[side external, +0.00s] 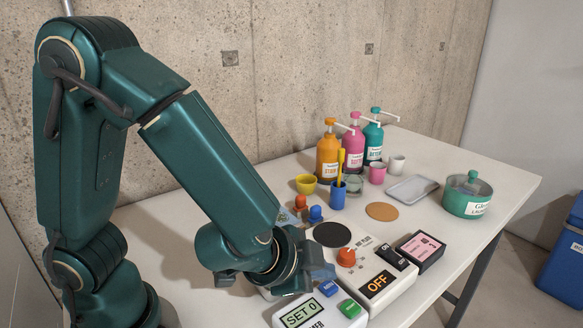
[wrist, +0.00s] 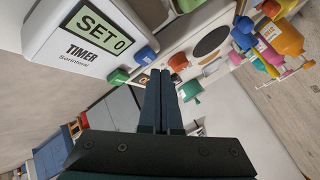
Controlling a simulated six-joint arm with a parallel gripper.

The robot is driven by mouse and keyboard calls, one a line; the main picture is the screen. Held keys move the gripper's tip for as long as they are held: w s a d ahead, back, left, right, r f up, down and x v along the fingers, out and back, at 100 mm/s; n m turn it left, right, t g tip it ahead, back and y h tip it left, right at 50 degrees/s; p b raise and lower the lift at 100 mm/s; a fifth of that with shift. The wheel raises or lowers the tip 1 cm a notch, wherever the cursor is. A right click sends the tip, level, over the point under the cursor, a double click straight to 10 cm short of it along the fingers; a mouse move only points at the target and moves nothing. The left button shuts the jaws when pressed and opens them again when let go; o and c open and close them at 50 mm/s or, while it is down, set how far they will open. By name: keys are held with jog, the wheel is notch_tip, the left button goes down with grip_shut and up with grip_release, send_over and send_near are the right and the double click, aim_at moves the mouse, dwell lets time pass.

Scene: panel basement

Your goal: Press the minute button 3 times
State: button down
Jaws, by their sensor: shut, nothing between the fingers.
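The white timer (side external: 285,314) is at the bottom of the side view, its display (side external: 301,312) reading "SET 0". It also shows at the upper left of the wrist view (wrist: 62,58). It has a blue button (side external: 329,288) and a green button (side external: 349,308); in the wrist view these are the blue button (wrist: 145,55) and the green button (wrist: 118,76). The button lettering is too small to read surely. My gripper (wrist: 160,73) is shut and empty, its tips close to the blue button in the picture. I cannot tell whether they touch it.
Beside the timer is a white box (side external: 402,288) with an "OFF" display, orange knob (side external: 346,257) and black switch. A black and pink box (side external: 421,250), black disc (side external: 332,234), cups, pump bottles (side external: 328,158) and a green pot (side external: 467,198) stand farther back.

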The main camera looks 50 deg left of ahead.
aim_at(322, 289)
jog(key=shift+f, duration=0.1)
dwell(0.7)
jog(key=shift+f, duration=0.35)
jog(key=shift+f, duration=0.45)
dwell(0.7)
jog(key=shift+r, duration=0.9)
jog(key=shift+r, duration=2.5)
dwell(0.7)
